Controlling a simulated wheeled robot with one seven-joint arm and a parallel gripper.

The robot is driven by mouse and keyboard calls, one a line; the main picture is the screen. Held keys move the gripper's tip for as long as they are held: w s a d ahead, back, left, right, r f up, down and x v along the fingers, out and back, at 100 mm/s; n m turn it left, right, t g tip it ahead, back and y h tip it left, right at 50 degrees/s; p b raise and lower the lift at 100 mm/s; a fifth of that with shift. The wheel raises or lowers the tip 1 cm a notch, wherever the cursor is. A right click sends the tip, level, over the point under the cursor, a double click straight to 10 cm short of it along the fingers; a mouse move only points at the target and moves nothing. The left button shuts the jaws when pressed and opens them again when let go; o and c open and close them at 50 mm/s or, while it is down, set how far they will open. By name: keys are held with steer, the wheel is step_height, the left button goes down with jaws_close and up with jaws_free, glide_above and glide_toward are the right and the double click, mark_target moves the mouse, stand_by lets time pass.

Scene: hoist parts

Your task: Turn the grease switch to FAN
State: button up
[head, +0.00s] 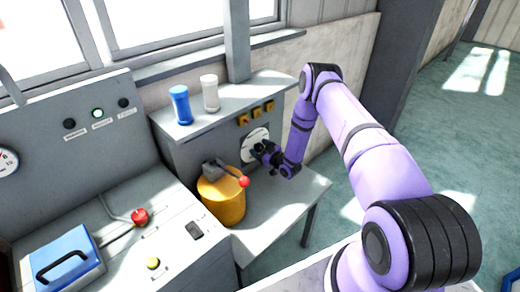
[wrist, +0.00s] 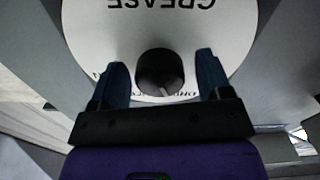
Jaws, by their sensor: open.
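The grease switch is a black round knob (wrist: 160,70) on a white round dial plate (wrist: 217,38) marked GREASE, which shows upside down in the wrist view. A light pointer line shows on the knob. The other labels on the plate are partly hidden and I cannot read them surely. In the head view the dial plate (head: 254,142) is on the front of the grey cabinet, with the knob hidden by my gripper. My gripper (wrist: 163,80) is open, with one finger on each side of the knob. I cannot tell whether the fingers touch it.
A yellow pot (head: 222,200) with a red-knobbed lever (head: 244,182) stands just left of my gripper. A blue cup (head: 180,105) and a white cup (head: 210,93) stand on the cabinet. A console with a blue case (head: 62,262) is at left.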

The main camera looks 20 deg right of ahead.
steer(key=c, duration=0.9)
steer(key=m, duration=0.5)
steer(key=shift+d, duration=0.1)
steer(key=m, duration=0.4)
steer(key=shift+f+m, duration=0.1)
steer(key=shift+m, duration=0.2)
steer(key=m, duration=0.4)
steer(key=shift+m, duration=2.1)
